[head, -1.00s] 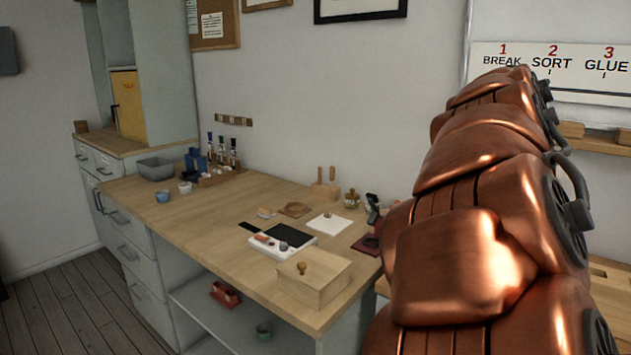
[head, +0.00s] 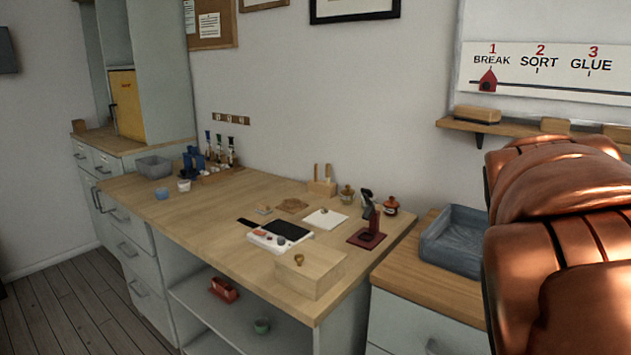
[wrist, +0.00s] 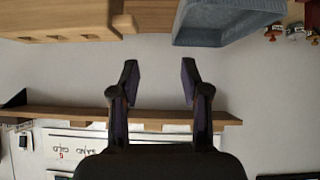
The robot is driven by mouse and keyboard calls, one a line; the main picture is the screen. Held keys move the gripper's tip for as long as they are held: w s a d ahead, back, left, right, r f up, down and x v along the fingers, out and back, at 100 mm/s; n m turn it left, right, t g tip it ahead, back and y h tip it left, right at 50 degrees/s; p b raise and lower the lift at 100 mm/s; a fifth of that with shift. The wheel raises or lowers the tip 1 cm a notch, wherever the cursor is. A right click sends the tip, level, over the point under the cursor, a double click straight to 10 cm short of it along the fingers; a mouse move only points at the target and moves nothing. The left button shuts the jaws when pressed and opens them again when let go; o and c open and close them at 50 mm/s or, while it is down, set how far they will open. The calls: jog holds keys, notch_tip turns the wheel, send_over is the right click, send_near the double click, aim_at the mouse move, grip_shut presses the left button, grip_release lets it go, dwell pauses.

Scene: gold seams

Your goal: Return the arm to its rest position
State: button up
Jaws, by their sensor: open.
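My gripper (wrist: 158,85) shows in the wrist view with its two dark fingers apart and nothing between them. That view is upside down, with the wall and a wooden shelf (wrist: 75,114) behind the fingers. In the head view my copper-coloured arm fills the right edge, in front of the lower right of the wall board. The gripper itself is outside the head view.
A wooden workbench (head: 215,215) holds a wooden box (head: 310,272), a white device with a black top (head: 283,232) and a dark red stand (head: 368,235). A grey-blue tray (head: 452,245) sits on the right counter, near my arm; it also shows in the wrist view (wrist: 225,22). A wall shelf (head: 520,128) runs behind.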

jog(key=s+a+f+n+g+y, duration=0.2)
jog(key=s+a+f, duration=0.2)
jog(key=s+f, duration=0.3)
jog(key=s+a+f+n+g+y, duration=0.1)
jog(key=s+a+f+g+y, duration=0.15)
jog(key=s+a+f, duration=0.45)
jog(key=s+a+f+n+g+y, duration=0.2)
jog(key=s+a+f+n+g, duration=0.3)
jog(key=s+f, duration=0.75)
jog(key=s+a+r+p, duration=0.1)
jog(key=s+r+p, duration=0.2)
jog(key=r+p, duration=1.8)
notch_tip(320, 180, up, 4)
jog(key=shift+f+m+p, duration=0.2)
jog(key=shift+m+p, duration=0.2)
jog(key=shift+s, duration=0.1)
jog(key=shift+c, duration=0.4)
jog(key=shift+d, duration=0.1)
